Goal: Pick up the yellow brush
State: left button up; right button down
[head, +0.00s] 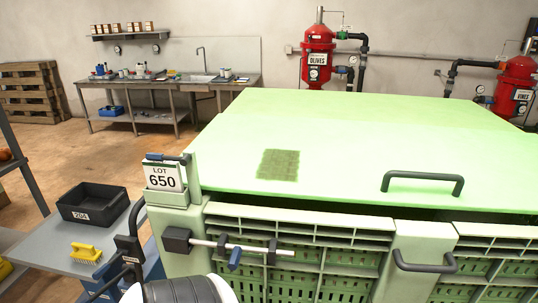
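The yellow brush (86,252) lies on a grey table (58,236) at the lower left, with its bristles visible along the near side. My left arm comes in from the bottom edge. My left gripper (116,248) shows as a dark shape just right of the brush, apart from it in the picture. Its two dark fingers appear spread, one up and one down, with nothing seen between them. My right gripper is out of view.
A large green bin (330,255) with a flat green lid (340,135) and dark handles fills the middle and right. A LOT 650 sign (163,177) stands at its left corner. A workbench (160,82) is at the back.

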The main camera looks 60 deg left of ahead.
aim_at(82, 253)
jog(key=u, duration=3.5)
jog(key=z, duration=1.05)
jog(key=i+j, duration=0.1)
jog(key=j, duration=0.2)
jog(key=i+j, duration=0.15)
jog(key=j, duration=0.15)
jog(key=i+j, duration=0.1)
jog(key=j, duration=0.25)
jog(key=i+j, duration=0.1)
jog(key=j, duration=0.2)
jog(key=u, duration=0.05)
